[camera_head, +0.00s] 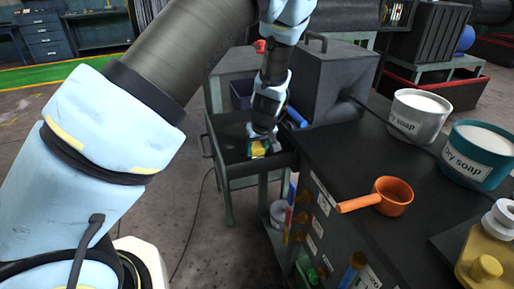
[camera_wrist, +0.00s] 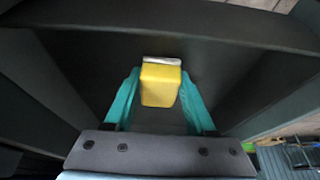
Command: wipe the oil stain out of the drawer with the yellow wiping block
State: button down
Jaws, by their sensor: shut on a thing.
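The yellow wiping block (camera_head: 258,149) is between the fingers of my gripper (camera_head: 262,141), low inside the open dark drawer (camera_head: 238,170). In the wrist view the yellow block (camera_wrist: 160,86) has a pale strip along its far edge, and the teal fingers of my gripper (camera_wrist: 160,100) are shut on its sides. Dark drawer walls (camera_wrist: 240,40) surround it in that view. I cannot tell whether the block touches the drawer floor. No oil stain can be made out; the block, fingers and shade hide part of the floor.
Right of the drawer, a dark bench top holds an orange scoop (camera_head: 392,196), a white dry soap tub (camera_head: 418,115), a teal tub (camera_head: 477,153) and a yellow container (camera_head: 488,262). A grey machine housing (camera_head: 322,80) stands behind. Open floor (camera_head: 190,200) lies left of the drawer.

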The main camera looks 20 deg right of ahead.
jog(key=shift+w+r+p, duration=0.1)
jog(key=shift+r+p, duration=1.7)
jog(key=shift+r, duration=1)
jog(key=shift+d+r+p, duration=0.1)
jog(key=shift+r+p, duration=1.1)
jog(key=shift+r, duration=0.35)
jog(key=shift+f+b, duration=0.2)
jog(key=shift+b, duration=0.15)
